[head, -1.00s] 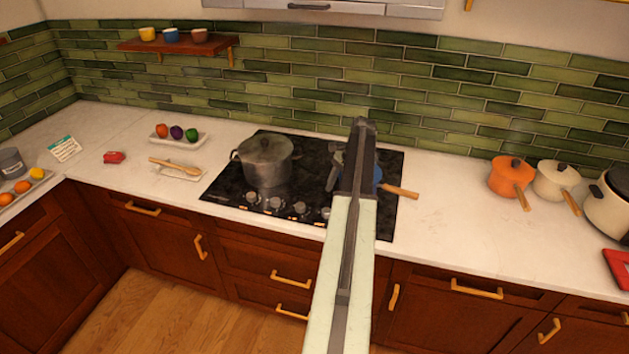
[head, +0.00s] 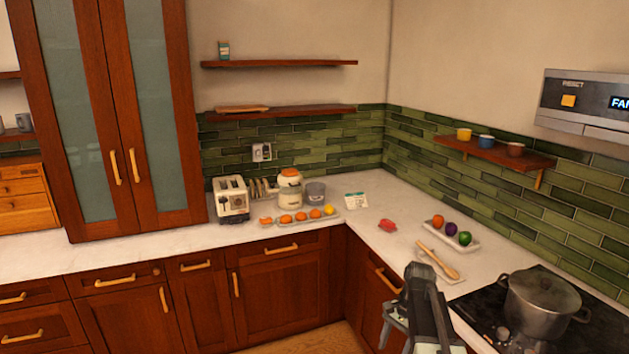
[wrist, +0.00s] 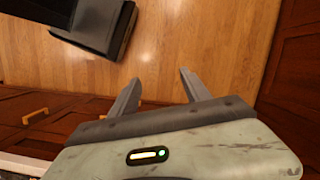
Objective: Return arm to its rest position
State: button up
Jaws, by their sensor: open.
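My gripper (wrist: 158,88) shows in the wrist view with its two dark fingers spread apart. Nothing is between them. It points down over the wooden floor (wrist: 185,50), with wooden cabinet fronts on both sides. In the head view my arm (head: 425,305) is at the bottom, right of centre, bent and in front of the lower cabinets and the counter edge. The fingertips are hard to make out there.
The white counter (head: 340,225) runs around the corner. A grey pot (head: 540,302) stands on the black cooktop at right. A wooden spoon (head: 438,260) lies on a tray near my arm. A toaster (head: 231,199) stands further left.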

jog(key=s+a+f+n+t+h, duration=0.1)
jog(key=s+a+n+h, duration=0.1)
jog(key=s+a+n, duration=0.5)
jog(key=a+n, duration=0.3)
jog(key=shift+s+a+f+n, duration=0.15)
jog(key=shift+n, duration=0.25)
